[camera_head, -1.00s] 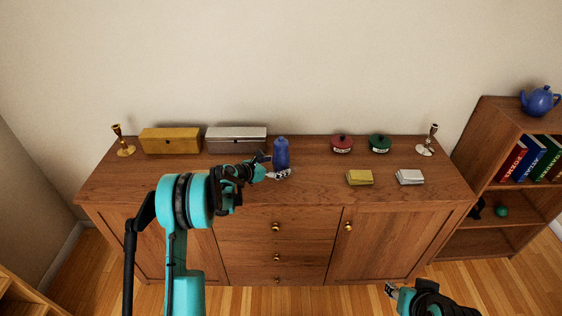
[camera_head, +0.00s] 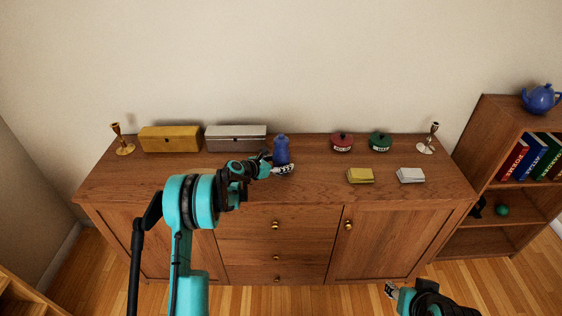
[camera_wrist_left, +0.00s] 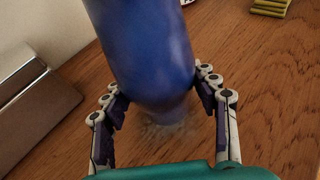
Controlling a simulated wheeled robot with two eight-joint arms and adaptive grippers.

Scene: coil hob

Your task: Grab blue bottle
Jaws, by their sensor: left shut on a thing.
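The blue bottle (camera_head: 281,148) stands upright on the wooden sideboard, just right of the silver box. My left gripper (camera_head: 275,164) is at the bottle and shut on it. In the left wrist view the bottle (camera_wrist_left: 145,50) fills the upper middle, and the fingers (camera_wrist_left: 162,95) are on both sides of its lower part. The bottle's top is outside the wrist view. My right gripper (camera_head: 391,290) is low at the bottom right of the head view, in front of the sideboard and away from the bottle. Its fingers are too small to judge.
The sideboard (camera_head: 310,185) also bears a gold box (camera_head: 170,139), a silver box (camera_head: 236,138), red (camera_head: 342,142) and green (camera_head: 380,142) lidded pots, yellow (camera_head: 360,175) and white (camera_head: 410,175) stacks, and candlesticks (camera_head: 124,148) at both ends. A bookshelf (camera_head: 490,130) with a blue teapot (camera_head: 540,98) stands right.

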